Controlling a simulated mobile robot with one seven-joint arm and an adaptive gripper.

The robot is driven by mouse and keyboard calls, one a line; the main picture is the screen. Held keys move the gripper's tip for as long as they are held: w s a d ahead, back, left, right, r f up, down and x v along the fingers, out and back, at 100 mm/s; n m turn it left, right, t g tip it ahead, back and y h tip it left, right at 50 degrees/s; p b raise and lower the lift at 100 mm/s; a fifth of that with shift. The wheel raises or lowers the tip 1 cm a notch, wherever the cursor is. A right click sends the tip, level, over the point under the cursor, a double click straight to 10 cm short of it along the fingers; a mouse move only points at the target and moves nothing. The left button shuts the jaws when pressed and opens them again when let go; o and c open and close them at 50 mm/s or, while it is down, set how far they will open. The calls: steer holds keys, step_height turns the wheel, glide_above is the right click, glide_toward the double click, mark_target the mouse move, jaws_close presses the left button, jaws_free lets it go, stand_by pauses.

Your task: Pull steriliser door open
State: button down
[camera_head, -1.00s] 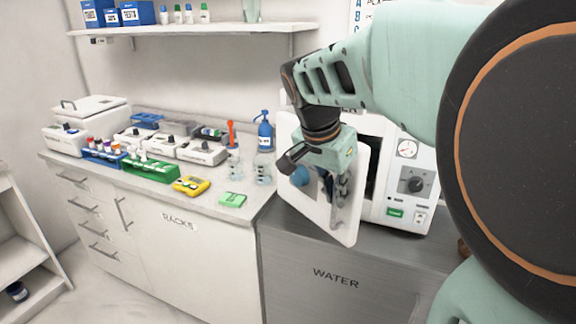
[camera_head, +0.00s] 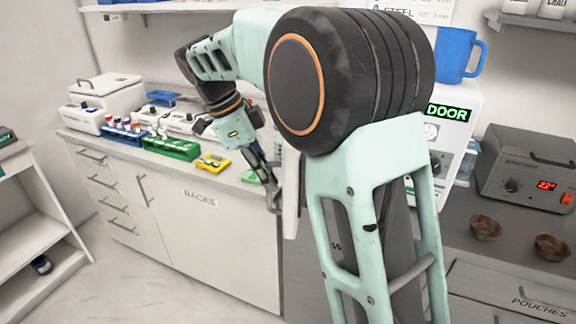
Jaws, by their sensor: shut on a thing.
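The steriliser (camera_head: 458,118) is the white box on the right counter, with a lit "DOOR" display. Its body is largely hidden behind my arm. Its white door (camera_head: 291,200) stands swung well out and shows nearly edge-on, just left of my arm. My gripper (camera_head: 271,188) is at the door's left side, pointing down, shut on the door handle. The handle itself is mostly hidden by the fingers. The steriliser's opening is hidden behind my arm.
The left counter carries a green tube rack (camera_head: 170,147), a yellow device (camera_head: 213,163) and several white machines. Right of the steriliser are a dark grey unit (camera_head: 528,168) and two brown bowls (camera_head: 486,228). A blue mug (camera_head: 458,55) stands on top.

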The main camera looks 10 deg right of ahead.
steer(key=w+a+m+p, duration=0.2)
steer(key=w+a+p, duration=0.3)
steer(key=a+p, duration=0.1)
steer(key=shift+w+a+g, duration=0.35)
steer(key=shift+g, duration=0.05)
steer(key=c, duration=2)
jaws_free()
steer(key=shift+d+v, duration=0.1)
steer(key=shift+v, duration=2.9)
steer(key=shift+d+v, duration=0.15)
steer(key=shift+v, duration=2.85)
